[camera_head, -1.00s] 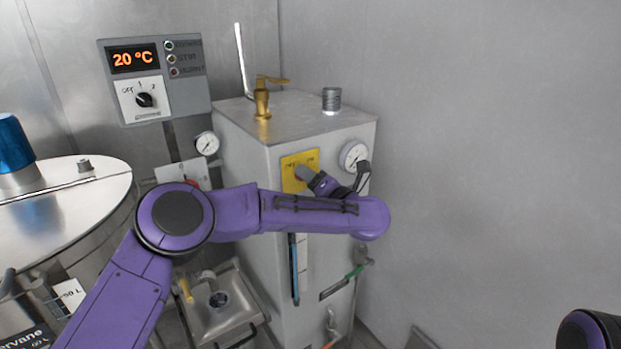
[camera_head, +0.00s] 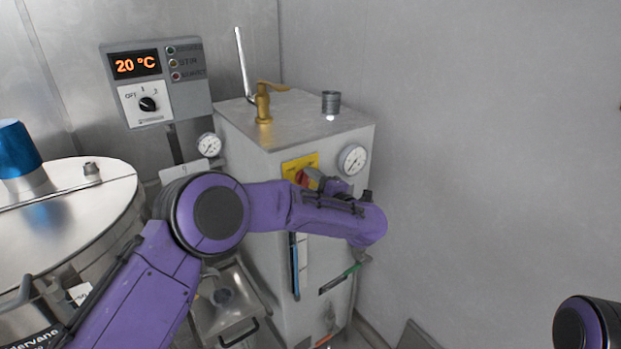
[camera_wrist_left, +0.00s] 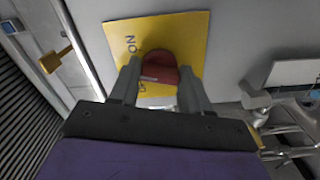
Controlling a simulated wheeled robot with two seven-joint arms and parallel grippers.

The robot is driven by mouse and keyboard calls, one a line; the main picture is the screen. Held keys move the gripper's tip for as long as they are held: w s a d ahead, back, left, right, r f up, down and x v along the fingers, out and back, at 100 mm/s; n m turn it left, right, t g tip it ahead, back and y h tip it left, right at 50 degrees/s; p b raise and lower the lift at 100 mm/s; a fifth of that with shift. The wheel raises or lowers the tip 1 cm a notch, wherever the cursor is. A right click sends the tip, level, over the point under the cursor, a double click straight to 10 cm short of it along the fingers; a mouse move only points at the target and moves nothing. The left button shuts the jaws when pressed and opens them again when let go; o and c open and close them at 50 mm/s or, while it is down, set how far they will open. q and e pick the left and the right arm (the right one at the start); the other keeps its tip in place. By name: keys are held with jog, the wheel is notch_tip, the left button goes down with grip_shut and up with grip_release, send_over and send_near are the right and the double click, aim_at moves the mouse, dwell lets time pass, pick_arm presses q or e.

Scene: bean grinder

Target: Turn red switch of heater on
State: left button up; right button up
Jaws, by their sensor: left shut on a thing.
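The heater is a tall grey metal cabinet (camera_head: 240,160) in the middle of the head view. Its red switch (camera_head: 302,177) sits on a yellow plate (camera_head: 300,161) on the front face and is partly hidden by my gripper there. In the left wrist view the red switch (camera_wrist_left: 160,66) stands between the two grey fingers of my left gripper (camera_wrist_left: 160,78), which is shut on it. Behind it the yellow plate (camera_wrist_left: 190,35) shows the letters "ON", with other lettering partly covered. My right gripper is out of view.
A pressure gauge (camera_head: 352,160) is close right of the plate. A brass valve (camera_head: 263,102) stands on the cabinet top. A control box (camera_head: 155,82) reading 20 °C hangs at the left, above a steel vessel (camera_head: 75,205). The right wall is bare.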

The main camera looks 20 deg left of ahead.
pick_arm(q)
jog(key=m+p, duration=0.2)
jog(key=m, duration=0.2)
jog(key=shift+m, duration=0.8)
jog(key=shift+f+p, duration=0.1)
jog(key=shift+p, duration=0.2)
jog(key=o, duration=1.1)
jog(key=shift+c, duration=0.2)
jog(key=b+v, duration=0.3)
jog(key=v, duration=0.7)
jog(key=shift+s+d, duration=0.25)
